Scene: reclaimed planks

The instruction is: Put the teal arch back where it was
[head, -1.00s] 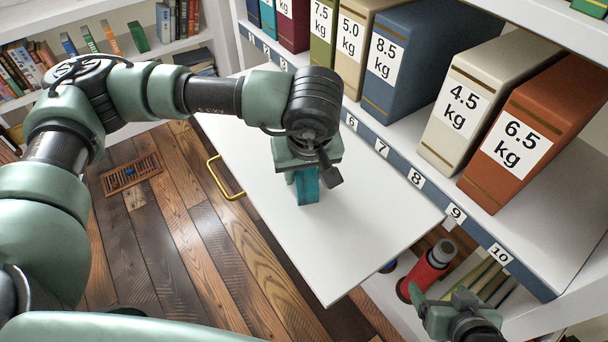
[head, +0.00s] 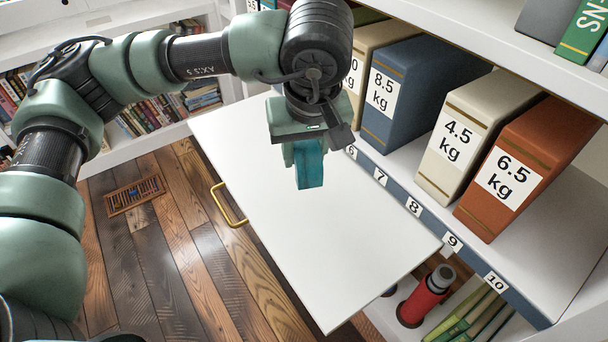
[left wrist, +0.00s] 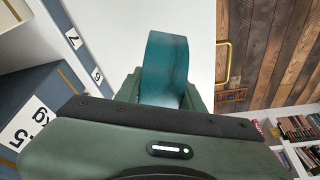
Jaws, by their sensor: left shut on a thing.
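The teal arch (head: 309,168) is in my left gripper (head: 304,146), which is shut on it and points down over the white pull-out board (head: 335,245). The arch appears to be held above the board, though the height of the gap is hard to tell. In the left wrist view the arch (left wrist: 165,65) shows between the green fingers, with the white board behind it. The gripper hides the arch's upper part in the head view. My right gripper is not in view.
Large weight-labelled binders, including a blue one (head: 420,85), a cream one (head: 465,130) and an orange one (head: 525,165), stand on the numbered shelf at the right. A brass handle (head: 228,205) is on the board's left edge. A red flask (head: 425,297) stands below. Most of the board is bare.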

